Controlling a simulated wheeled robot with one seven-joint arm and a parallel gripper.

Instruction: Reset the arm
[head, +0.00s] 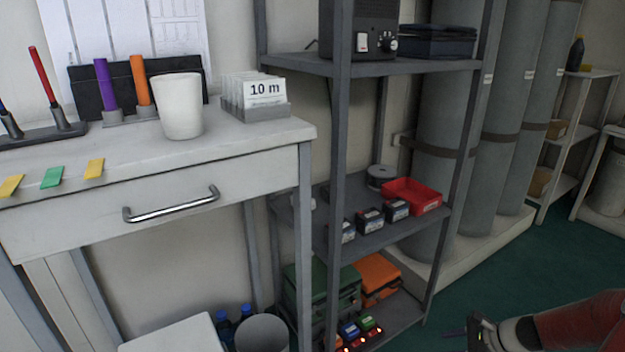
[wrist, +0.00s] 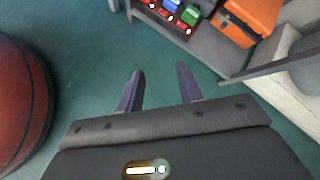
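My gripper (head: 456,333) is low at the bottom right in the head view, over the green floor and to the right of the grey shelf rack. In the wrist view my gripper (wrist: 159,68) shows its two dark fingers apart with only floor between them. It is open and empty and touches nothing that I can see. My arm reaches in from the right edge of the head view, and most of it is out of frame.
The metal shelf rack (head: 341,180) holds small boxes, a red tray (head: 412,195) and an orange case (head: 376,279). The case also shows in the wrist view (wrist: 254,22). A desk with a drawer (head: 170,200) stands left. Grey cylinders (head: 450,110) stand behind. Floor (head: 540,265) is clear.

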